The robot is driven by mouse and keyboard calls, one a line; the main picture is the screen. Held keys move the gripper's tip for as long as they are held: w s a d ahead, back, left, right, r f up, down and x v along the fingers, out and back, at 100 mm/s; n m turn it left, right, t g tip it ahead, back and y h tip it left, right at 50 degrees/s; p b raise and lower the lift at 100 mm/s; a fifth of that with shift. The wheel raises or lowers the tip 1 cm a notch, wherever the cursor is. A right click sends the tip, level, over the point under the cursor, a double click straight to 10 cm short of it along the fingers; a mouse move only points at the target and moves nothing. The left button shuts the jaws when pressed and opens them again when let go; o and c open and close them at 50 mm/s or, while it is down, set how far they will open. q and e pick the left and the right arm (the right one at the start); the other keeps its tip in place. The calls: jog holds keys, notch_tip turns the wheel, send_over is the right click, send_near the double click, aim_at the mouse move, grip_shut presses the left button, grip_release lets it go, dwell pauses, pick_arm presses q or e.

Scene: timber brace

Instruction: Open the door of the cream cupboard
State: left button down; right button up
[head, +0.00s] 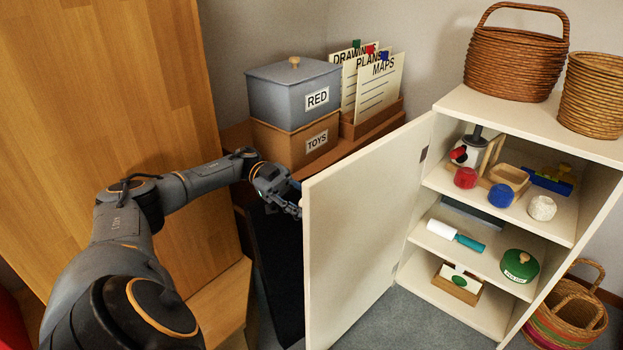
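The cream cupboard (487,104) stands at the right with its door (360,225) swung wide open toward the left. Its shelves show. My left gripper (297,208) is at the door's free edge, on the far side from the shelves. The fingertips are partly hidden by the door, and I cannot tell whether they touch it or whether they are open. The door's handle is not visible. My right gripper is not in view.
Inside the cupboard are balls, a green lidded pot (519,265) and a small box (458,284). Baskets (515,52) stand on top; another basket (568,310) is on the floor. Left of the door, a shelf holds RED (290,98) and TOYS (290,142) boxes and folders (378,85).

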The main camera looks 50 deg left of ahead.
pick_arm(q)
jog(key=shift+a, duration=0.1)
dwell(0.3)
jog(key=c, duration=1)
grip_release()
jog(key=shift+r, duration=0.1)
notch_tip(320, 180, up, 10)
jog(key=shift+f, duration=0.1)
